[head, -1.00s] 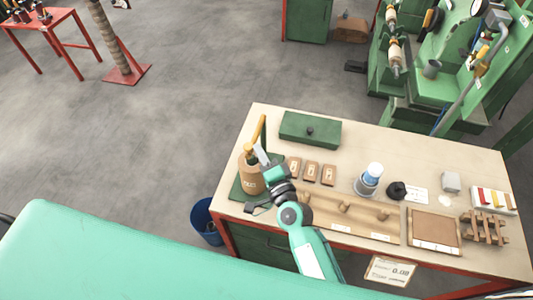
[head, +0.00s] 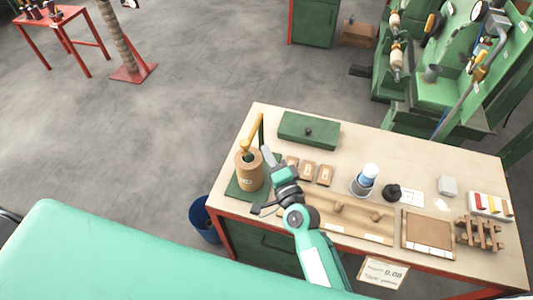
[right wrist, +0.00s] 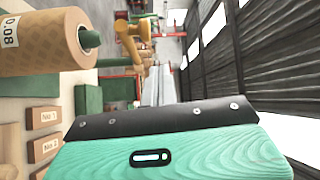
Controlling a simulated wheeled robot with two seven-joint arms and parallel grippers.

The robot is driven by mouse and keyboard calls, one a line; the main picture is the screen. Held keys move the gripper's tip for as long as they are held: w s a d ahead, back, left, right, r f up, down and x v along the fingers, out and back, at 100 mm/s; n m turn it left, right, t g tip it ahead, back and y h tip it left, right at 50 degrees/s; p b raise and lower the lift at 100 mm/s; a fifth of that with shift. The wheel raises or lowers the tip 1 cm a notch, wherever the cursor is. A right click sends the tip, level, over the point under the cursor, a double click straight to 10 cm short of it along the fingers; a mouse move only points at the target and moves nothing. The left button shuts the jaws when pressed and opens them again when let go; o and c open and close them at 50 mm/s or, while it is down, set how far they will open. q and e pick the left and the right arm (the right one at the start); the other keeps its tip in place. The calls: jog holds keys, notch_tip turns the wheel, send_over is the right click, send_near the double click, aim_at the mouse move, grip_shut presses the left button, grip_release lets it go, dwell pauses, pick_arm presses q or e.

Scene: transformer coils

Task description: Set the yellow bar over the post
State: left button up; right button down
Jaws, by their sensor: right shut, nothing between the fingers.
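The yellow bar (head: 254,131) slants over the tan coil (head: 249,172), its knobbed near end above the coil's top. In the right wrist view the bar (right wrist: 133,40) lies beyond the green post (right wrist: 90,39) that sticks out of the coil (right wrist: 45,42) marked 0.08. A gap shows between them there; whether they touch elsewhere I cannot tell. A thin green upright (head: 262,132) shows beside the bar's far end. My right gripper (head: 267,153) is shut and empty, just right of the coil and bar. My left gripper is not in view.
A green box (head: 309,130) stands behind on the bench (head: 410,155). Small numbered blocks (head: 308,171) lie right of my gripper. A wooden rack (head: 350,215), a blue-white cup (head: 365,180) and a brown tray (head: 428,233) stand further right. A blue bin (head: 203,220) is on the floor.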

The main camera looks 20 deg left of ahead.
jog(key=s+a+b, duration=0.2)
jog(key=s, duration=0.6)
jog(key=shift+f, duration=0.35)
jog(key=shift+a, duration=0.1)
